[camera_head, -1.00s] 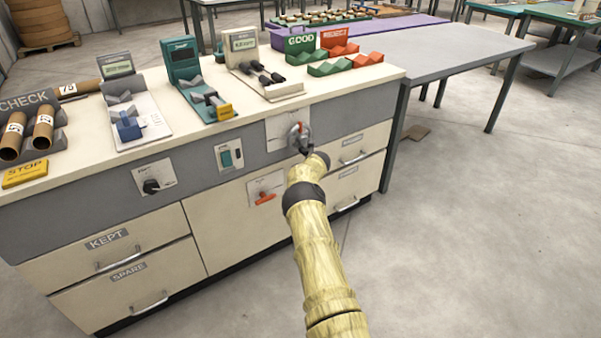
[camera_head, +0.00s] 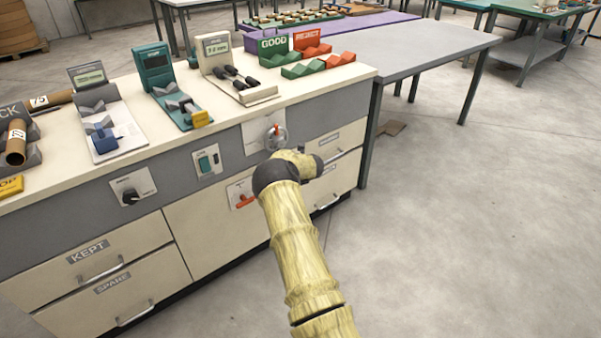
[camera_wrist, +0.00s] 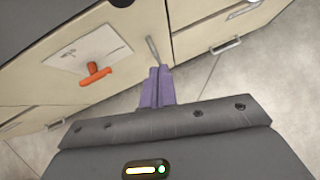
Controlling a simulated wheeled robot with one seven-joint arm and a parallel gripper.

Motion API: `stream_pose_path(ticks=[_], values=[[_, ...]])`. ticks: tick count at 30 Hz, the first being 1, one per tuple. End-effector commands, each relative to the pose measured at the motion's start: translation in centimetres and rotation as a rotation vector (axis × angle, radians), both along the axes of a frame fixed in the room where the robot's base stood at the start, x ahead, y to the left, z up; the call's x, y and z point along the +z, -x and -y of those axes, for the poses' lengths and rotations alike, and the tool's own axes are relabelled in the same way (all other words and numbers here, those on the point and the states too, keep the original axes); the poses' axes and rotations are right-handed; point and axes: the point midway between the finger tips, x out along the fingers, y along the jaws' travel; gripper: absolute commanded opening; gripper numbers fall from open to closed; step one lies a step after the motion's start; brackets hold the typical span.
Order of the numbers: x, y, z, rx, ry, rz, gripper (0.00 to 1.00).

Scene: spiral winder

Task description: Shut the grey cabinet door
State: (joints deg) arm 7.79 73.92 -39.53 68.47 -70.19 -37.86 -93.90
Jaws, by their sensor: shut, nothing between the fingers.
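A cream door panel (camera_head: 205,240) fills the middle of the bench front, between two drawer stacks. It looks about flush with the front, and no clearly grey door shows. An orange handle (camera_head: 245,201) on a pale plate is on its upper right part. The panel (camera_wrist: 45,85) and the orange handle (camera_wrist: 97,73) also show in the wrist view. My gripper (camera_wrist: 157,84) has purple fingers, shut and empty, in front of the panel's right edge, right of the orange handle. A thin grey bar (camera_wrist: 152,50) shows at their tips; I cannot tell if they touch it. My arm hides the gripper in the head view.
A round crank (camera_head: 276,138) with a red knob is on the bench front above my wrist. Drawers (camera_head: 100,262) with bar handles stand left, others (camera_head: 340,140) right. Testers and trays cover the bench top (camera_head: 130,90). A grey table (camera_head: 400,50) adjoins; floor to the right is clear.

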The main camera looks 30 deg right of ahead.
Motion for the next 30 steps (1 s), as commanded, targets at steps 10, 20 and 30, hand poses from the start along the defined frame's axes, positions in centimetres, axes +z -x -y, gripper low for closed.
stream_pose_path(ticks=[10, 20, 30], values=[[3.1, 3.1, 0.7, -0.004, 0.001, 0.000, 0.00], [3.2, 3.5, 1.2, -0.010, 0.001, 0.000, 0.00], [3.9, 3.3, 0.8, -0.042, -0.023, 0.015, 0.00]])
